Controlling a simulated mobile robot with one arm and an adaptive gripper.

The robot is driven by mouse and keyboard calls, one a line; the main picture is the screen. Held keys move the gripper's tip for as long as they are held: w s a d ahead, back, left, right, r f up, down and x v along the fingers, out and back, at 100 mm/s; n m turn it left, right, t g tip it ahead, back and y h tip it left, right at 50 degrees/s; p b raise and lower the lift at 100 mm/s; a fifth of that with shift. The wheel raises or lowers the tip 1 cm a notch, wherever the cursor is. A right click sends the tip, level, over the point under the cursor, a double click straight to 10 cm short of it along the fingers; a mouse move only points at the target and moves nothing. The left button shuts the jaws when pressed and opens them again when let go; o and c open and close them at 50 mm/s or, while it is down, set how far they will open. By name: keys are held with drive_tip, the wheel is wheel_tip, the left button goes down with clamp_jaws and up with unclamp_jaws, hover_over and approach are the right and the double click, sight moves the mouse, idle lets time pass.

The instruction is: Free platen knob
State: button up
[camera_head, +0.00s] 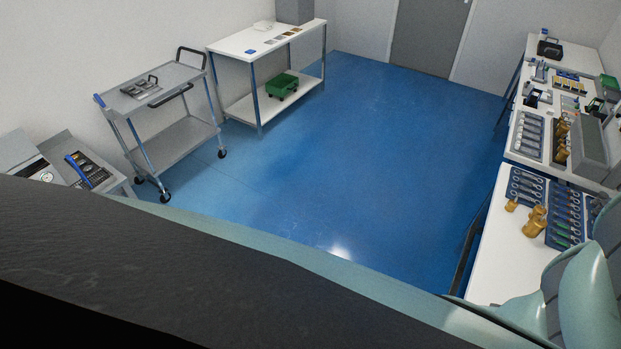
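I cannot make out a platen knob for certain in the head view. The benches on the right carry small hardware, including several brass-coloured cylinders (535,222) on the near white bench (497,270). More brass-coloured pieces (561,140) stand farther back beside a grey block-shaped unit (590,141). These are too small to tell which, if any, is the knob. My gripper is not in view. Parts of my own body cover the bottom and the lower right corner, hiding what lies behind them.
A grey wheeled cart (185,148) and a white two-level table (228,45) with a green case (282,86) stand along the left wall. A low grey unit with a tool tray (88,170) is at far left. The blue floor (350,150) between is clear.

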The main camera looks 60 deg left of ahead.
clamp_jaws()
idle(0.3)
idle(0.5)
